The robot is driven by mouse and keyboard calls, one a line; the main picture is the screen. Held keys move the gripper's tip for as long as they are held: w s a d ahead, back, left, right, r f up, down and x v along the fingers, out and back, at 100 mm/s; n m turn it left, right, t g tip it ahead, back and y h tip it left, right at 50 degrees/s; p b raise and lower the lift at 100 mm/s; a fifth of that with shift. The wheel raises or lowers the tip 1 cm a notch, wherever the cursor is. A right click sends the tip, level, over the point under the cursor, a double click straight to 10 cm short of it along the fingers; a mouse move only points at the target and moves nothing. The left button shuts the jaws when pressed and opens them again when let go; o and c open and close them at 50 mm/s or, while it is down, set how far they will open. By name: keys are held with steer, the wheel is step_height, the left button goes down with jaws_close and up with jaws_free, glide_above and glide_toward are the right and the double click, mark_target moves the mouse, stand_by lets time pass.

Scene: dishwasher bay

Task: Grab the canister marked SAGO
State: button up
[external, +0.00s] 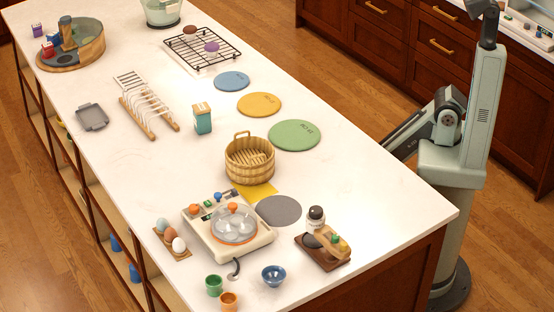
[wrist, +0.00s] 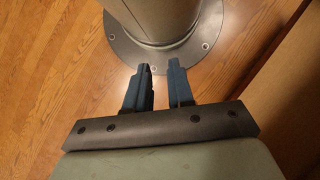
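A teal canister (external: 203,122) with an orange-brown top and a pale patch stands upright on the white counter, between the wooden rack and the round mats. Its lettering is too small to read, so I cannot confirm the word SAGO. My gripper (wrist: 160,68) shows in the wrist view with its two dark blue fingers apart and nothing between them. It points down over the wood floor beside my base, away from the counter top. In the external view my gripper cannot be made out.
A wooden rack (external: 148,106) stands left of the canister, and a woven basket (external: 250,163) is nearer the camera. Blue (external: 231,81), yellow (external: 259,104) and green (external: 294,135) flat mats lie right of it.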

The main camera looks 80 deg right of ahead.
steer(key=o, duration=1.3)
steer(key=shift+c, duration=0.2)
